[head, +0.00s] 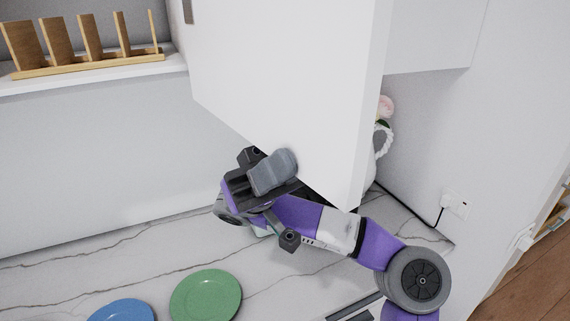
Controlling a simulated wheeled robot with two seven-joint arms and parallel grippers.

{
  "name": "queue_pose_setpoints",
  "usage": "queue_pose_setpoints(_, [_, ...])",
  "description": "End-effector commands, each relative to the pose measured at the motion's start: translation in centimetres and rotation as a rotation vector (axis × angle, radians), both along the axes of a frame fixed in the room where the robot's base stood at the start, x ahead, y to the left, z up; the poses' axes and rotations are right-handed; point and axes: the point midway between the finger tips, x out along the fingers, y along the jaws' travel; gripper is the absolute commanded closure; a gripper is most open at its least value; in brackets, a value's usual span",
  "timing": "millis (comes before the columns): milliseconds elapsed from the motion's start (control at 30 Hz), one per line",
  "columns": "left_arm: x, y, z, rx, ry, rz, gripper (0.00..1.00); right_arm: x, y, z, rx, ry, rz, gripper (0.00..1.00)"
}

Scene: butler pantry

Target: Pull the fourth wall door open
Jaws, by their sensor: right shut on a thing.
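A white wall door (285,75) stands swung out from the wall cupboard and fills the upper middle of the head view. Its lower edge slants down to the right. My right gripper (272,172) is at this lower edge, shut on the door. The exact place of its grip and any handle there are hidden by the gripper itself. My right arm reaches in from the lower right, below the door. My left gripper is not in view.
A marbled counter (90,265) lies below with a green plate (206,297) and a blue plate (123,311). A wooden rack (90,63) stands on a shelf at upper left. A white vase (380,139) with flowers shows behind the door, near a wall socket (455,203).

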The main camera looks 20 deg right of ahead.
Motion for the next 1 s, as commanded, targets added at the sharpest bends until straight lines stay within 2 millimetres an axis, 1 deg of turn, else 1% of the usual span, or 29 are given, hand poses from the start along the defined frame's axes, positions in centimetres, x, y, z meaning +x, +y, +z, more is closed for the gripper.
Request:
queue_pose_setpoints(167, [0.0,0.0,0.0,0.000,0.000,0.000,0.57,0.1,0.0,0.1,0.000,0.004,-0.003,1.00])
queue_pose_setpoints(200, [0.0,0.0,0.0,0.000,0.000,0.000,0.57,0.1,0.0,0.1,0.000,0.005,-0.003,0.70])
queue_pose_setpoints(300, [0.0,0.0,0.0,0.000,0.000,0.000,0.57,0.0,0.0,0.1,0.000,0.004,-0.002,0.55])
queue_pose_setpoints(567, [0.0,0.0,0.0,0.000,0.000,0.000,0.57,0.1,0.0,0.0,0.001,0.002,-0.001,0.55])
queue_pose_setpoints(667, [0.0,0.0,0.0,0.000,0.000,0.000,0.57,0.5,0.1,-0.4,0.002,0.005,0.000,0.55])
queue_pose_setpoints(1000, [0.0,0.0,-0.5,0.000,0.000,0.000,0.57,4.2,1.1,-4.2,0.003,0.006,0.000,0.55])
